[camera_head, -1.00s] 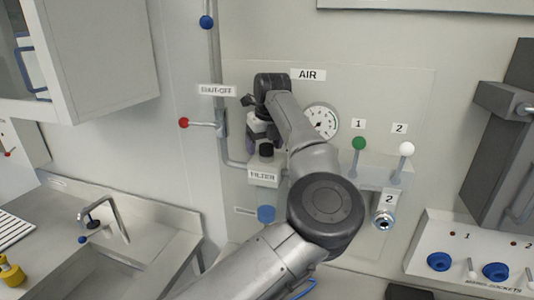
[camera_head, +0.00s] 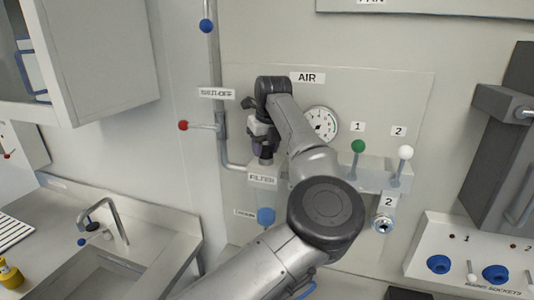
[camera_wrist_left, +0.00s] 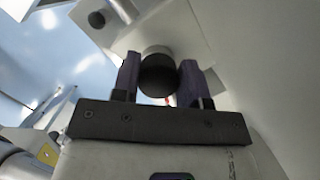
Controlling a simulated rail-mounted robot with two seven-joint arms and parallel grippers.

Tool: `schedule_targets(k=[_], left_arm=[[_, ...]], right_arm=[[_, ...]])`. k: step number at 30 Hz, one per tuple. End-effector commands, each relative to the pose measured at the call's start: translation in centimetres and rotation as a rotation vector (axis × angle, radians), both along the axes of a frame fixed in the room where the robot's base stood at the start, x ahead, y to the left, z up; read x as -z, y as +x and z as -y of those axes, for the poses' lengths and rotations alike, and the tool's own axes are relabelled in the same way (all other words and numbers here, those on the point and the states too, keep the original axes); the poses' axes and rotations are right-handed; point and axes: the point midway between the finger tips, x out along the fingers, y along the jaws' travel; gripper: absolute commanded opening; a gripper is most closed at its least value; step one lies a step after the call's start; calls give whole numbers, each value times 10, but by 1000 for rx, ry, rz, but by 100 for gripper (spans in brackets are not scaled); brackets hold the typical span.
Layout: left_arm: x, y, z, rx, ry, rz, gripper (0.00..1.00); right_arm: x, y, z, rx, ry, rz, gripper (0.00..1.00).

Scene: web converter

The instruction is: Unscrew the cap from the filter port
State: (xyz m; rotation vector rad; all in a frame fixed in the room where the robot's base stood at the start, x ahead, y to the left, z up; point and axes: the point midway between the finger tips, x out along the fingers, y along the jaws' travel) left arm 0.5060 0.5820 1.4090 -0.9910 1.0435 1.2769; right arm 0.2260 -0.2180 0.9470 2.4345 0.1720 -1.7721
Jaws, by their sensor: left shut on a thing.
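The filter port is on a pale block labelled FILTER (camera_head: 262,182), on the wall panel below the AIR sign. A dark round cap (camera_head: 266,153) sits above that block; it also shows as a black cylinder in the left wrist view (camera_wrist_left: 158,76). A light collar (camera_wrist_left: 156,50) shows behind the cap. My left gripper (camera_head: 265,146) reaches the cap from above. In the left wrist view its purple fingers lie on either side of the cap, shut on it. Whether the cap is still on its thread cannot be told. My right gripper is not in view.
A pressure gauge (camera_head: 321,124) and green (camera_head: 358,146) and white (camera_head: 405,152) knobbed levers are to the right. A red-knobbed shut-off handle (camera_head: 183,125) sticks out at the left. A blue knob (camera_head: 265,216) is below the filter block. A sink (camera_head: 105,280) is at lower left.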

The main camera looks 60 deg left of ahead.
Motion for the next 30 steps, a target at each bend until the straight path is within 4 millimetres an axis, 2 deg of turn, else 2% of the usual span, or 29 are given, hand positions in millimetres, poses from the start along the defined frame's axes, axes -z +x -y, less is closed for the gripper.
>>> schedule_targets(k=[6, 15, 30], left_arm=[[-2, 0, 0, -124, 0, -5, 3], [-1, -2, -1, -293, 0, -1, 3], [0, -3, -1, -336, 1, 0, 3]], right_arm=[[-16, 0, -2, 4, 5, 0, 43], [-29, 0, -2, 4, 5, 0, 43], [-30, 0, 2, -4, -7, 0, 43]])
